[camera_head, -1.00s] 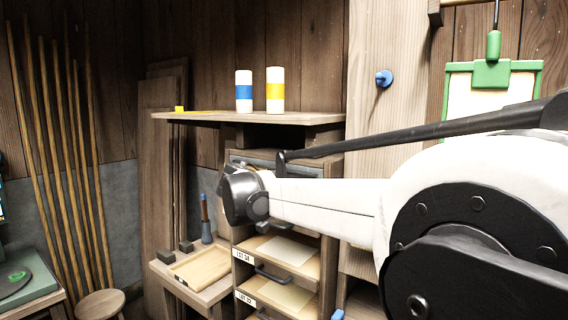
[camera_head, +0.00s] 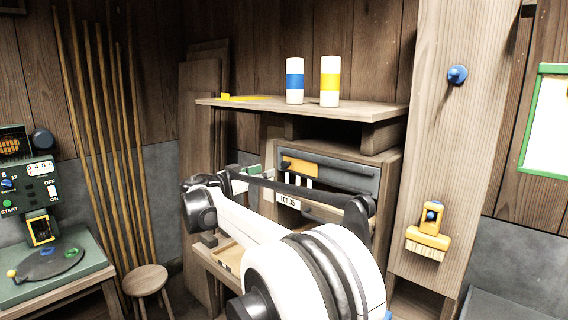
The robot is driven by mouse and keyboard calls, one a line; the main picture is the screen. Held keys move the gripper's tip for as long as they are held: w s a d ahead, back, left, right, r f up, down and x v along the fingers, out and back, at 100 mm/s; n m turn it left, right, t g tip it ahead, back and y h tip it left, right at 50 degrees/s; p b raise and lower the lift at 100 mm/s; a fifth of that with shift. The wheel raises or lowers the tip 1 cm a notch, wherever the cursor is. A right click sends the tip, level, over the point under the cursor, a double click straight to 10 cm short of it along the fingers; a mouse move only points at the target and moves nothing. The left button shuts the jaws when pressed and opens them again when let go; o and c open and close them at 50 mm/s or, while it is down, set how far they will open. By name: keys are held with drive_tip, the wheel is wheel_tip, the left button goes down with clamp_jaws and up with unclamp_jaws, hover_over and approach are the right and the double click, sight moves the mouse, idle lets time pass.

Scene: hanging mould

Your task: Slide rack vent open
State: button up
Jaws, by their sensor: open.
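The rack vent is a long dark grey panel (camera_head: 345,178) across the upper front of the wooden rack (camera_head: 376,160). An orange-yellow slide plate (camera_head: 300,165) sits at its left part, with a few pale upright slots just below and right of it. My arm crosses in front and hides the vent's lower edge. My gripper (camera_head: 243,174) is small in the picture, at the vent's left end, beyond my wrist. Its fingers are partly hidden; it is open with nothing seen in it. I cannot tell whether it touches the vent.
A shelf (camera_head: 260,109) above the rack holds a blue-banded (camera_head: 294,81) and a yellow-banded cylinder (camera_head: 329,81). A stool (camera_head: 146,280) and machine bench (camera_head: 50,280) are left.

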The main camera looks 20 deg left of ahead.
sight(283, 164)
drive_tip(key=p+x, duration=0.2)
drive_tip(key=x, duration=0.8)
drive_tip(key=shift+w, duration=0.4)
clamp_jaws()
